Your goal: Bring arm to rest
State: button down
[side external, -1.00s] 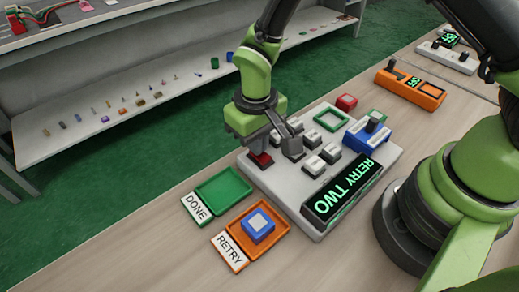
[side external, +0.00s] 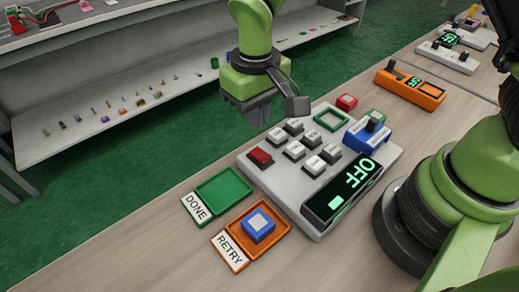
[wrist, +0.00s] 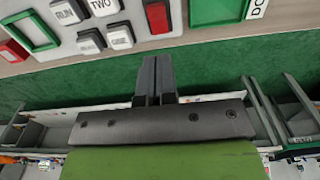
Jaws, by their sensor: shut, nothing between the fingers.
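My gripper (side external: 248,110) is raised above the far edge of the grey control panel (side external: 274,198), clear of its buttons. In the wrist view its two fingers (wrist: 155,72) are together with nothing between them. The panel carries a red button (side external: 261,157), several pale buttons (side external: 295,150) and a display (side external: 343,190) that reads OFF. In the wrist view the red button (wrist: 157,16) and pale buttons marked RUN and TWO show beyond the fingertips.
A green DONE tray (side external: 223,190) is empty. An orange RETRY tray (side external: 283,231) holds a blue block (side external: 258,226) with a pale top. An orange lever box (side external: 410,88) sits farther back.

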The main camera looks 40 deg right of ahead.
jog(key=shift+r, duration=0.15)
jog(key=s+d+r+m+t+y, duration=0.15)
jog(key=s+d+r, duration=0.25)
jog(key=r, duration=0.5)
jog(key=s+d+r+m+t, duration=0.1)
jog(key=s+d+r+t, duration=0.25)
jog(key=r, duration=0.45)
jog(key=s+d+r+m+t, duration=0.1)
jog(key=s+d+r+t, duration=0.1)
jog(key=s, duration=0.6)
jog(key=shift+s+d, duration=0.15)
jog(key=shift+d, duration=0.15)
jog(key=shift+m+y, duration=0.25)
